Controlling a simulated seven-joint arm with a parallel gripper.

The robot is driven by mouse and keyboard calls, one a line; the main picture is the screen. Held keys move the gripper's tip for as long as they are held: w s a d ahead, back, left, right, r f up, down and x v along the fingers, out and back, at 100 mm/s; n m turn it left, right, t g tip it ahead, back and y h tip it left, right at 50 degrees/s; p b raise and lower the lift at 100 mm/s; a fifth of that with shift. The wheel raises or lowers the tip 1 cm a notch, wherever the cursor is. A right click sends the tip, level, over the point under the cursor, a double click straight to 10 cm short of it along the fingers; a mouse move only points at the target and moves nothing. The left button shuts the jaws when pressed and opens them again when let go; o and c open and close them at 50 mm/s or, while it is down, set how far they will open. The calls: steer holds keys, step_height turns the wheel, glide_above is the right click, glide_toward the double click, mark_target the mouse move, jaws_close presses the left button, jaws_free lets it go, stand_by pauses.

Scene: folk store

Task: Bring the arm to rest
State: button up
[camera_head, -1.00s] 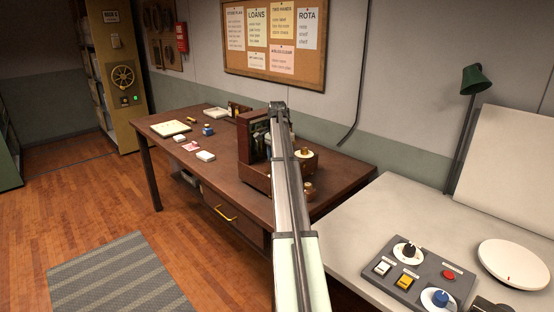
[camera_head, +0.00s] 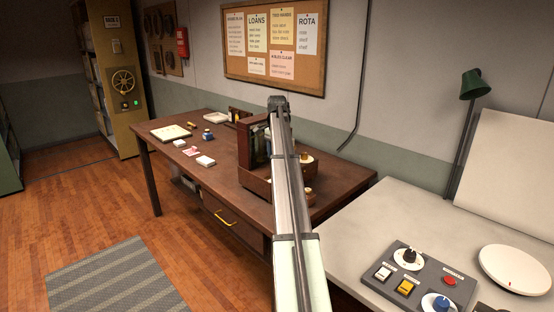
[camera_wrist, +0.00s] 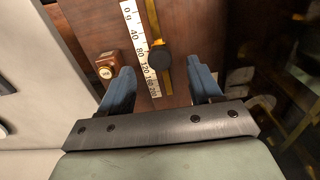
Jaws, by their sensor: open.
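My arm (camera_head: 286,175) reaches from the bottom of the head view up over the brown desk. My gripper shows in the wrist view (camera_wrist: 162,84), with its two blue fingers well apart and nothing between them. Below it are a dark wooden surface, a white numbered scale (camera_wrist: 138,45) and a brass strip (camera_wrist: 160,25) with a round black knob (camera_wrist: 160,56). The knob shows in the gap beyond the fingertips; I cannot tell the distance. In the head view I cannot make out the fingers.
A grey control panel (camera_head: 420,275), a white round plate (camera_head: 514,269) and a green lamp (camera_head: 475,84) stand at right. Floor at left is clear.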

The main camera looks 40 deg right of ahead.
steer(key=shift+r, duration=1.45)
steer(key=s+a+f+n+y, duration=0.25)
steer(key=a+f+n, duration=0.45)
steer(key=a+f, duration=1.3)
steer(key=s+a+f+n+g, duration=0.15)
steer(key=s+a+f, duration=0.25)
steer(key=a+f, duration=0.65)
steer(key=s+a+f+n+g, duration=0.15)
steer(key=s+a+f, duration=0.5)
steer(key=f, duration=0.75)
steer(key=s+a+f+n+g, duration=0.1)
steer(key=s+a+f+n, duration=0.1)
steer(key=s+a+f, duration=0.55)
steer(key=s+a+f+n+g, duration=0.1)
steer(key=s+a+f, duration=0.3)
steer(key=s, duration=0.5)
steer(key=s+a+f+n+g+h, duration=0.1)
steer(key=s+a+f+n, duration=0.2)
steer(key=s, duration=0.7)
steer(key=s+a+f+n+h, duration=0.1)
steer(key=s+a+f+n, duration=0.1)
steer(key=s+a+f, duration=0.4)
steer(key=s, duration=0.4)
steer(key=shift+a+f+g, duration=0.15)
steer(key=shift+f+g, duration=0.05)
steer(key=shift+g, duration=0.2)
